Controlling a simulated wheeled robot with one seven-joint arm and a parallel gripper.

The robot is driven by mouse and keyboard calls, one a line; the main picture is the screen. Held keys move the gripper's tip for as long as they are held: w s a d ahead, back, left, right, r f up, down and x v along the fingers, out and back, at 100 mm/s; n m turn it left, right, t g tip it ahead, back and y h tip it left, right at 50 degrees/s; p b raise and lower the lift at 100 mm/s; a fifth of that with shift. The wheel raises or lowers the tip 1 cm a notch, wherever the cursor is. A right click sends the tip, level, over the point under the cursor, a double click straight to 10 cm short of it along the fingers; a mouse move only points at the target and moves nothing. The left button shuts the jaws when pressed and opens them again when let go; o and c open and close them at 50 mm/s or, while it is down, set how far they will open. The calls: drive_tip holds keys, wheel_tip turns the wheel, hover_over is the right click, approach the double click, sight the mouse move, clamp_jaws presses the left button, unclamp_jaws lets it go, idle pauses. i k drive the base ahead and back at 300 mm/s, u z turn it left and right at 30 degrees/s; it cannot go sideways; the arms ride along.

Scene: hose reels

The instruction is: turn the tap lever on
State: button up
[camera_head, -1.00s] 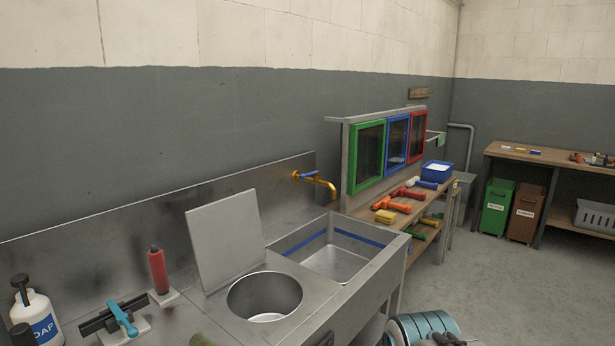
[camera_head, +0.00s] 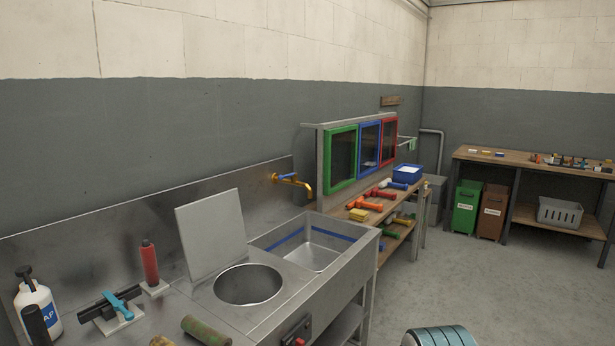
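A brass wall tap (camera_head: 294,184) with a blue lever (camera_head: 286,177) sticks out from the steel backsplash at the back of the sink. Its spout points right and bends down over the rectangular basin (camera_head: 318,250), which has a blue line inside. The lever looks roughly in line with the spout, but it is small and its exact setting is hard to tell. My gripper is not in view, and nothing touches the tap.
A round basin (camera_head: 248,284) with a raised grey lid (camera_head: 210,235) is left of the sink. A workbench (camera_head: 378,221) with coloured tools stands right. Open floor lies at right.

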sight(293, 174)
drive_tip(key=z, duration=0.65)
drive_tip(key=i, duration=2.45)
drive_tip(key=u, duration=0.95)
drive_tip(key=i, duration=0.25)
drive_tip(key=u, duration=0.3)
